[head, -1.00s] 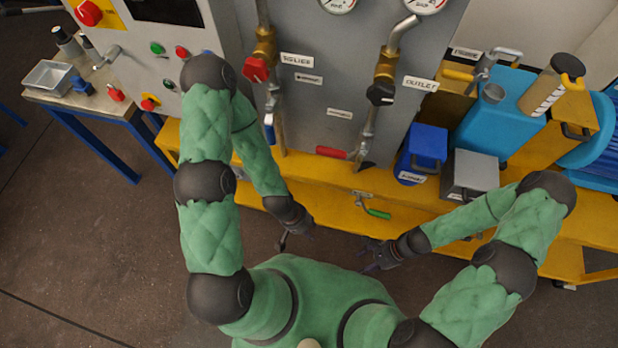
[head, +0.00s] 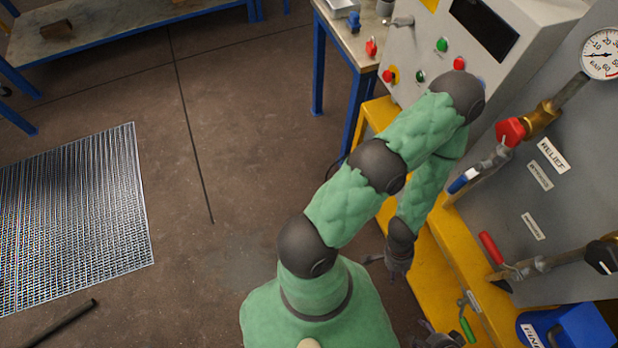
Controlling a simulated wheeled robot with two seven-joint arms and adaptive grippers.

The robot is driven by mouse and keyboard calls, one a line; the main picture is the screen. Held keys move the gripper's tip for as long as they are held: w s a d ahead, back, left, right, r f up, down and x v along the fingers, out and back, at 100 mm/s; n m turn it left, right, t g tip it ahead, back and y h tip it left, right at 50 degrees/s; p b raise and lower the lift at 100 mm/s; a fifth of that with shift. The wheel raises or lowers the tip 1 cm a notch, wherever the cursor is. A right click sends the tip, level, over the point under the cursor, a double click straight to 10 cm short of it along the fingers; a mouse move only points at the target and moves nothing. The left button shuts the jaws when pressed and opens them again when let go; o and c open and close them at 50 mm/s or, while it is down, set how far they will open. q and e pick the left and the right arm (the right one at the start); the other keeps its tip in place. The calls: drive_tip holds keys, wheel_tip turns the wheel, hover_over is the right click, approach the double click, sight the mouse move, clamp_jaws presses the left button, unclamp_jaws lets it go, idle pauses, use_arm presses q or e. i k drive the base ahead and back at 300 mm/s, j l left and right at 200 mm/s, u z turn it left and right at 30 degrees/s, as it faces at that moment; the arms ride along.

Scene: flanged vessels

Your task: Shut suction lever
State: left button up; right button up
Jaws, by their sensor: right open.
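Three lever handles show on the right: a blue one (head: 463,181) on the pipe below the relief valve, a red one (head: 490,246) on the lower pipe, and a green one (head: 467,328) low by the yellow frame. I cannot read which is labelled suction. My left gripper (head: 376,260) hangs beside the yellow frame, left of the levers and touching none; its jaws are too small and dark to tell. My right gripper (head: 426,328) is open at the bottom edge, left of the green lever and apart from it, partly cut off.
A red relief knob (head: 510,132), a gauge (head: 602,54) and a black knob (head: 604,256) sit by the grey panel (head: 560,120). A blue box (head: 575,328) stands at bottom right. A control box (head: 430,60) and bench are behind. Floor at left is open, with a grating (head: 75,215).

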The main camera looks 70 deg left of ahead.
sight(467, 330)
drive_tip(key=k+j, duration=0.15)
drive_tip(key=j, duration=0.25)
drive_tip(key=k+j+z, duration=0.1)
drive_tip(key=j, duration=0.25)
drive_tip(key=k+j, duration=0.15)
drive_tip(key=j, duration=0.25)
drive_tip(key=k+j+z, duration=0.15)
drive_tip(key=j, duration=0.25)
drive_tip(key=k+j, duration=0.2)
drive_tip(key=j, duration=0.15)
drive_tip(key=i+l+z, duration=0.15)
drive_tip(key=l, duration=0.2)
drive_tip(key=l+z, duration=0.2)
drive_tip(key=l, duration=0.15)
drive_tip(key=i, duration=0.1)
